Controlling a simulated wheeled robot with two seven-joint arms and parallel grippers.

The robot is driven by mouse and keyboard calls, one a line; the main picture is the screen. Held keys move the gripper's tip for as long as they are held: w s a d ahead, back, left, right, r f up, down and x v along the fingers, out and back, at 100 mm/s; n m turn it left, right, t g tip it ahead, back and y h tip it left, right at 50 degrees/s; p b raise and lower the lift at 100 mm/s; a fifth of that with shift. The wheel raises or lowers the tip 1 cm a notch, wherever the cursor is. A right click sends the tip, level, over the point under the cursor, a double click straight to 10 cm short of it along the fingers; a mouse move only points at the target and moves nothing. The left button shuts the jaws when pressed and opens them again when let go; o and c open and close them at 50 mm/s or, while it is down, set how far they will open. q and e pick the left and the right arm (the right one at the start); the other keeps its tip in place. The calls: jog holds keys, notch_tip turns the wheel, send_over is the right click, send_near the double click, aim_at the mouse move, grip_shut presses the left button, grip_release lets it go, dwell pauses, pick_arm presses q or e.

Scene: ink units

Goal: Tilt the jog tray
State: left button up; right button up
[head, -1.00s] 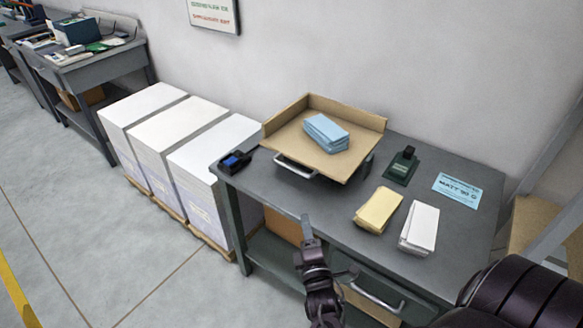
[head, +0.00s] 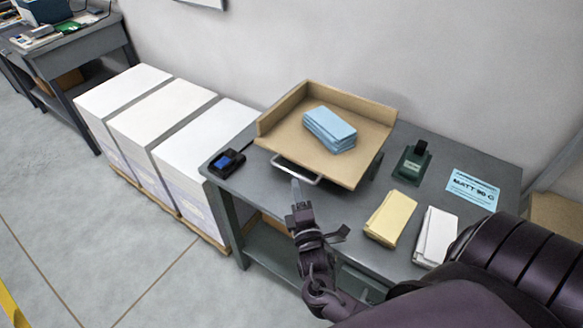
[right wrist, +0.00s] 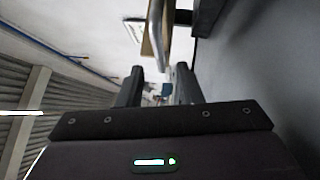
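The jog tray (head: 367,170) is a tan, shallow tray with raised back and left walls, set on the grey bench. A stack of blue sheets (head: 330,130) lies in it. A curved metal handle (head: 298,171) sticks out at its front; it also shows in the right wrist view (right wrist: 155,35). My right gripper (head: 312,211) is just in front of and below the handle, with its fingers apart and nothing held. In the right wrist view the handle's end appears between or just beyond the fingertips (right wrist: 158,83); contact cannot be told. My left gripper is out of view.
On the bench (head: 270,205) are a blue-screened device (head: 227,162), a dark green device (head: 412,162), a yellow pad (head: 390,217), a white pad (head: 435,236) and a blue card (head: 470,190). White paper stacks (head: 160,125) stand to the left. A wall is behind.

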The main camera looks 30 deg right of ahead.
aim_at(293, 173)
jog(key=x, duration=0.6)
jog(key=shift+w+d+p, duration=0.1)
jog(key=shift+w+p, duration=0.05)
jog(key=shift+p, duration=0.25)
grip_shut()
